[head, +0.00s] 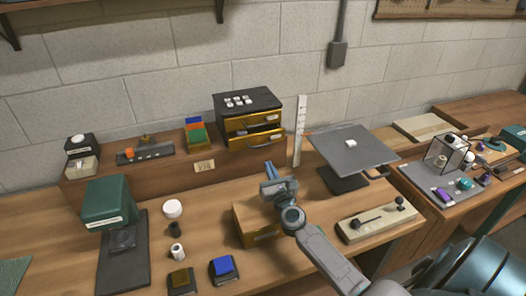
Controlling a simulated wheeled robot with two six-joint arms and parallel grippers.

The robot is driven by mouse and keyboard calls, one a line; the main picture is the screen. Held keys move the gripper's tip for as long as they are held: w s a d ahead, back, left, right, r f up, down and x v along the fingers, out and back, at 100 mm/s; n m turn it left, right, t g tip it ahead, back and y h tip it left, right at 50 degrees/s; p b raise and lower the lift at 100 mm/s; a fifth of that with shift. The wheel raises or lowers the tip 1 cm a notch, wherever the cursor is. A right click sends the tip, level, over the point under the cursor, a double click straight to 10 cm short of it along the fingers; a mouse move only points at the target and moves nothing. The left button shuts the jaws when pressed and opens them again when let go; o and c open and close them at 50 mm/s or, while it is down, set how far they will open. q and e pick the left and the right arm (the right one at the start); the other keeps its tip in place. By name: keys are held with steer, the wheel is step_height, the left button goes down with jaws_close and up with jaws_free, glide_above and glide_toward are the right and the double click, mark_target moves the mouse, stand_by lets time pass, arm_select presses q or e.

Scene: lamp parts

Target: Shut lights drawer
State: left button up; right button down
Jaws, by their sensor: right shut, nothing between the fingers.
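The small drawer cabinet (279,108) has a dark top and yellow drawer fronts, and stands on the raised wooden shelf by the wall. Its lower drawer (256,139) appears pulled out a little, with a dark interior strip showing; its upper drawer (250,122) looks closer to flush. I cannot read which one is labelled lights. My right gripper (269,168) is shut and empty, in front of and below the cabinet, apart from the drawers in the picture. My left gripper is not in view.
A wooden box (246,224) sits under my right gripper. A grey tilted panel on a stand (350,145) is to the right, with a white ruler (299,130) beside the cabinet. A green machine (108,203) stands left. Small white blocks lie on the cabinet top.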

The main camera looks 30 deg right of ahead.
mark_target(259, 146)
steer(key=x, duration=0.7)
steer(key=shift+p, duration=0.3)
steer(key=w+b, duration=0.1)
steer(key=w, duration=0.2)
steer(key=shift+w+d+f+b, duration=0.15)
steer(key=shift+w+d+b, duration=0.1)
steer(key=shift+d+b, duration=0.1)
steer(key=shift+w+d, duration=0.1)
steer(key=shift+w, duration=0.2)
steer(key=shift+s+r, duration=0.1)
steer(key=shift+r, duration=0.35)
